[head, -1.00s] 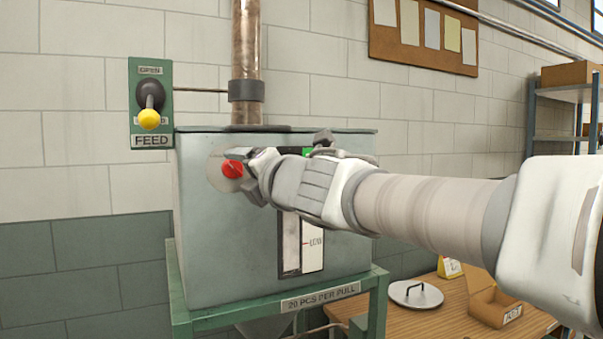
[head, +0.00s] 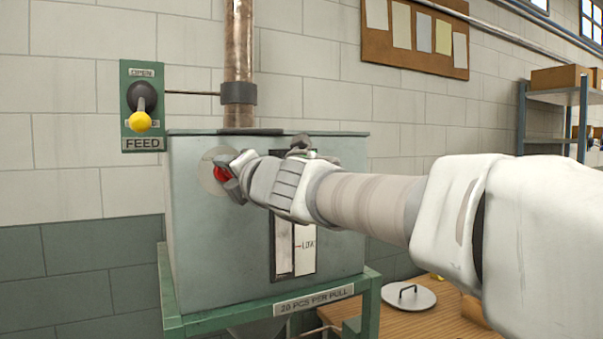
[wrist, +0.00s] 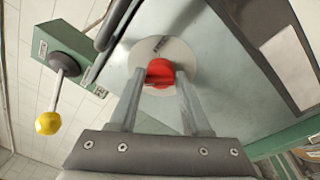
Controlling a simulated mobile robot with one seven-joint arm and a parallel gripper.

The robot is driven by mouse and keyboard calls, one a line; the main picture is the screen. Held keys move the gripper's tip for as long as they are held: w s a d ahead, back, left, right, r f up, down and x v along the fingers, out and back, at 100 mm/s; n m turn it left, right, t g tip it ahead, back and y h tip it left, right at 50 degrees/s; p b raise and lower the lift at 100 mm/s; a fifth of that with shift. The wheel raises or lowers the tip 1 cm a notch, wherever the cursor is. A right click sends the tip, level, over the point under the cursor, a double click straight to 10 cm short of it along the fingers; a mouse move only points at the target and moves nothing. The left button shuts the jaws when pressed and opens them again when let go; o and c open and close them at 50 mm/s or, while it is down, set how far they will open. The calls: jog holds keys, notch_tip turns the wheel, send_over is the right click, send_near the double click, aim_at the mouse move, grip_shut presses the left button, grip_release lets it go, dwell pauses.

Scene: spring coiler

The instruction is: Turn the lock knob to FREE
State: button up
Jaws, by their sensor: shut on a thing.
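The red lock knob (head: 222,174) sits on a round pale plate (head: 207,180) on the front of the grey-green metal box (head: 210,260). In the wrist view the knob (wrist: 160,72) lies between the tips of my two fingers, with the pale plate (wrist: 180,55) behind it. My gripper (head: 230,178) is shut on the knob and hides part of it in the head view. The marking on the plate is too small to read, so I cannot tell the knob's setting.
A FEED lever with a yellow ball (head: 140,121) is on a green wall panel left of the box. A copper-coloured pipe (head: 238,50) rises from the box top.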

grip_shut()
